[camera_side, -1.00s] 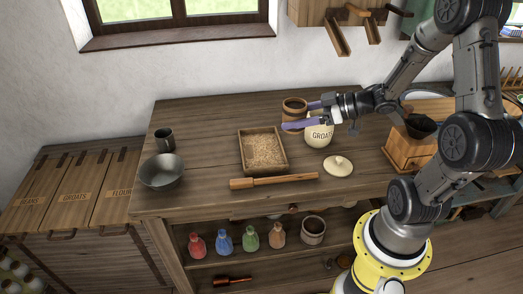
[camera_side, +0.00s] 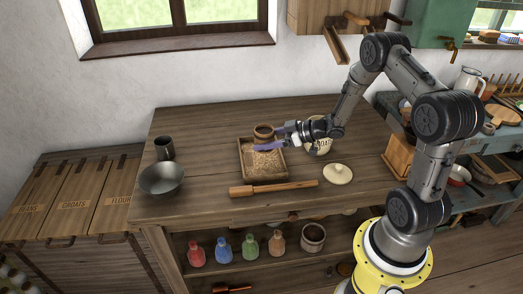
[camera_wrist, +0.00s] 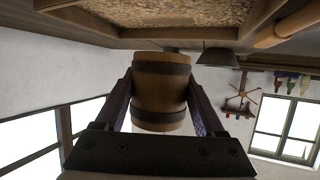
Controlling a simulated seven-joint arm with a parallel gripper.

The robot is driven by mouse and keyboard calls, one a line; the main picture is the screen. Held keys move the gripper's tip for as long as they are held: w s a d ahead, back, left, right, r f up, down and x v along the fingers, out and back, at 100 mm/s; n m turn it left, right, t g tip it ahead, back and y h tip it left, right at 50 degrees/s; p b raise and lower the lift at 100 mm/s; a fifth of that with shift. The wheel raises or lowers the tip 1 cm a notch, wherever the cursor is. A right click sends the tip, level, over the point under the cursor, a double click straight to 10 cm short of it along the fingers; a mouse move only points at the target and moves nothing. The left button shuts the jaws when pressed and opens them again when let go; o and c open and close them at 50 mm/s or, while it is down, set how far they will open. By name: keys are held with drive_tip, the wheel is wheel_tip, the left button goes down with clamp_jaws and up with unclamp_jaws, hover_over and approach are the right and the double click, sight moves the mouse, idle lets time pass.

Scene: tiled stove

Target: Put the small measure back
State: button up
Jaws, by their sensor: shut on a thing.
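The small wooden measure (camera_side: 264,131), a round cup with dark bands, is held over the back part of the grain tray (camera_side: 243,161) in the side view. My gripper (camera_side: 264,139) is shut on it, with one purple finger on each side. In the wrist view the measure (camera_wrist: 161,92) sits between both fingers, and the grain tray (camera_wrist: 160,35) shows at the top edge. The inside of the measure is not clear. I cannot tell how high it is above the tray.
A groats jar (camera_side: 318,146) stands behind my wrist, with a round lid (camera_side: 337,174) in front. A wooden rolling pin (camera_side: 273,188) lies before the tray. A metal bowl (camera_side: 161,179) and dark mug (camera_side: 164,147) stand at the left. The table's back left is clear.

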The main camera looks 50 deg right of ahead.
sight(262, 158)
drive_tip(key=shift+w+d+f, duration=0.2)
drive_tip(key=shift+w+f, duration=0.55)
drive_tip(key=shift+f, duration=1.75)
drive_tip(key=shift+f, duration=0.15)
drive_tip(key=o, duration=1.6)
drive_tip(key=shift+c, duration=0.2)
